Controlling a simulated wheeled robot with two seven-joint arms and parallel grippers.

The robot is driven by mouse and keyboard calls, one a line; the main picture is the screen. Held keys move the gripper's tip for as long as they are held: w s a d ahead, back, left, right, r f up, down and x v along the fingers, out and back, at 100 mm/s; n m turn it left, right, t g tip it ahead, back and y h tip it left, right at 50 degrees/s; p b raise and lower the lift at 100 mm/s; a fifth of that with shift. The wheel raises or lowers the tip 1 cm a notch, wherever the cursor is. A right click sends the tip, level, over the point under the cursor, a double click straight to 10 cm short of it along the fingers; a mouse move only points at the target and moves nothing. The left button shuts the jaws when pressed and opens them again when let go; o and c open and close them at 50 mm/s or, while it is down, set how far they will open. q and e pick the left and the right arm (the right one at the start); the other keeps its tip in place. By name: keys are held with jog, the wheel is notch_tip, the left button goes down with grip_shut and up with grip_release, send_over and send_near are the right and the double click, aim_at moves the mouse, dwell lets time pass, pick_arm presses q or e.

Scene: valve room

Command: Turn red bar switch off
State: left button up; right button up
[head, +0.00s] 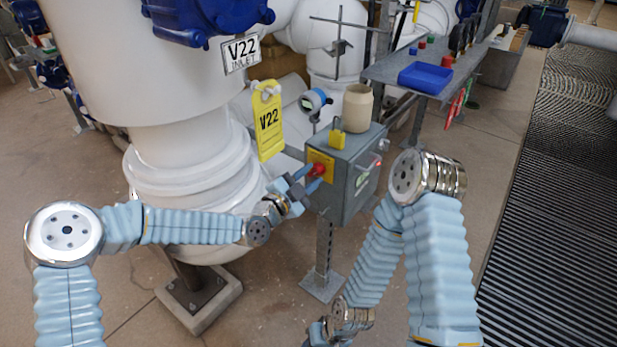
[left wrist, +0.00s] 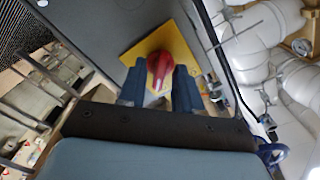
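The red bar switch (head: 319,170) sits on a yellow plate (head: 323,158) on the side of a grey control box (head: 349,178). My left gripper (head: 308,180) is at the switch, its fingers on either side of the red bar. In the left wrist view the red bar (left wrist: 159,70) shows between the two blue fingertips (left wrist: 160,78), slightly tilted, with some yellow plate visible in the gap. The fingers stand apart; firm contact cannot be made out. My right gripper (head: 322,331) is low at the bottom edge, partly cut off.
A yellow padlock (head: 337,137) and a beige container (head: 357,107) stand on the box. A shelf with a blue tray (head: 425,78) is behind. Floor on the right is open.

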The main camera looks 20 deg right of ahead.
pick_arm(q)
grip_shut()
jog(key=shift+f, duration=0.1)
pick_arm(e)
jog(key=shift+f, duration=0.15)
